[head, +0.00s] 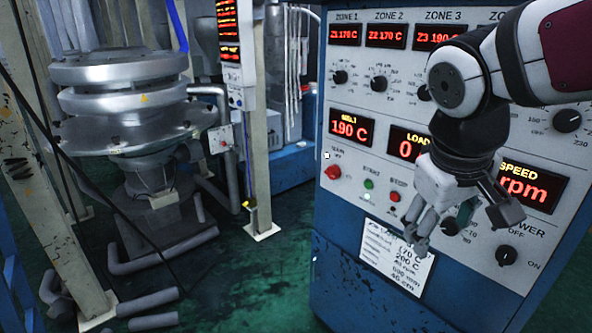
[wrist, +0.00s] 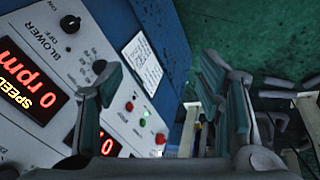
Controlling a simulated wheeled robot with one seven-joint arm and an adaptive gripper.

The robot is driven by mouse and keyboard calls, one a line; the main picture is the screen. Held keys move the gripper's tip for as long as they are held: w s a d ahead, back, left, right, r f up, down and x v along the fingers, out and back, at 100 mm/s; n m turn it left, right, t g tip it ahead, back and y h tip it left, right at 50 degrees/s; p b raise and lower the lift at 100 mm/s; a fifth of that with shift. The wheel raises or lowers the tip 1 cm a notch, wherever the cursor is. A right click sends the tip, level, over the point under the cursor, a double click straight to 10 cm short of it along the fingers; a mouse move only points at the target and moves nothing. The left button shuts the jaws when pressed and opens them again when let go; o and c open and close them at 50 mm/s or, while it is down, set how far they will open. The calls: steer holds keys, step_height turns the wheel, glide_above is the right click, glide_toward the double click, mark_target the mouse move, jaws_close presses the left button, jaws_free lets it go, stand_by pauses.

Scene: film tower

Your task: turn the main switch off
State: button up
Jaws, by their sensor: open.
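A red rotary knob (head: 333,172) sits at the left of the control panel's face, below the 190 C display; the small label over it is hard to read but appears to be the main switch. It also shows as the far red knob in the wrist view (wrist: 161,138), beyond the green and red buttons. My gripper (head: 464,226) is open and empty, in front of the panel to the right of and lower than the red knob. In the wrist view my gripper's fingers (wrist: 165,80) stand wide apart. The knob's exact pointing direction is too small to tell.
A green button (head: 369,184) and a red button (head: 394,196) lie between knob and gripper. A black BLOWER knob (head: 506,256) is at lower right, a paper sheet (head: 396,256) below the buttons.

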steer(key=w+f+n+h+b, duration=0.2)
steer(key=w+f+b, duration=0.15)
steer(key=w, duration=0.45)
steer(key=w+f+n+h+b, duration=0.15)
steer(key=w+f, duration=0.25)
steer(key=w, duration=0.4)
steer(key=n+t+h+b, duration=0.7)
steer(key=n+t+b, duration=0.2)
steer(key=b, duration=0.1)
glide_toward(330, 175)
steer(key=b+x, duration=0.1)
steer(key=x, duration=0.8)
steer(key=shift+w+d+b, duration=0.1)
steer(key=shift+w+b, duration=0.25)
steer(key=shift+b, duration=0.05)
steer(key=c, duration=1.2)
